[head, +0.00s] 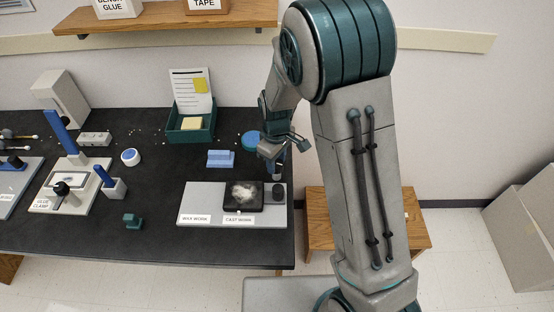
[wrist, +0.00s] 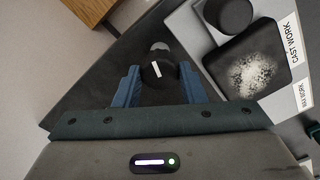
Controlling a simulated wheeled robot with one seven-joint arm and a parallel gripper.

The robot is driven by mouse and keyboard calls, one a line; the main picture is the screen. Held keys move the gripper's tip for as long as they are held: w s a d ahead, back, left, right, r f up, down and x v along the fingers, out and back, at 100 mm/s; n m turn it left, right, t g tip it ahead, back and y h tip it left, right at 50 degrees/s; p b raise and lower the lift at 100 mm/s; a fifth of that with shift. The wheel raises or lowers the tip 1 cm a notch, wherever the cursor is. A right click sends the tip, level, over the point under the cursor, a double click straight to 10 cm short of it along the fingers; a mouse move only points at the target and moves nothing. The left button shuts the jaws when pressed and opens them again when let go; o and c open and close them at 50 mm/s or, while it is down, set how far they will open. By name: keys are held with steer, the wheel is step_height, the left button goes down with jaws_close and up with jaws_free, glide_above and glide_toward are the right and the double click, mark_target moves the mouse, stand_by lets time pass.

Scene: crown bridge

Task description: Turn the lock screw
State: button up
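My gripper (head: 279,168) is over the right end of the dark bench, just behind the grey work plate. In the wrist view its two blue fingers (wrist: 158,82) stand close on either side of a black knob (wrist: 156,76) with a white line. A small grey rounded end (wrist: 160,47) shows beyond the knob. Whether the knob is clear of the bench is hard to tell. A clamp stand (head: 72,192) with a partly readable CLAMP label stands at the bench's left. It carries a black knob (head: 61,188) and a blue lever (head: 62,133). My gripper is far from it.
The grey plate (head: 208,205) carries a black tray (head: 243,206) labelled CAST WORK and a dark cylinder (head: 279,191). A wooden stool (head: 415,222) stands to the right.

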stand_by(0.3)
steer(key=m+b, duration=0.1)
steer(key=m, duration=0.3)
steer(key=shift+m, duration=0.4)
steer(key=m, duration=0.4)
steer(key=shift+m+b, duration=0.3)
steer(key=m, duration=0.4)
steer(key=shift+m+p, duration=0.4)
steer(key=shift+m, duration=1.8)
steer(key=o, duration=1)
steer(key=shift+r, duration=0.1)
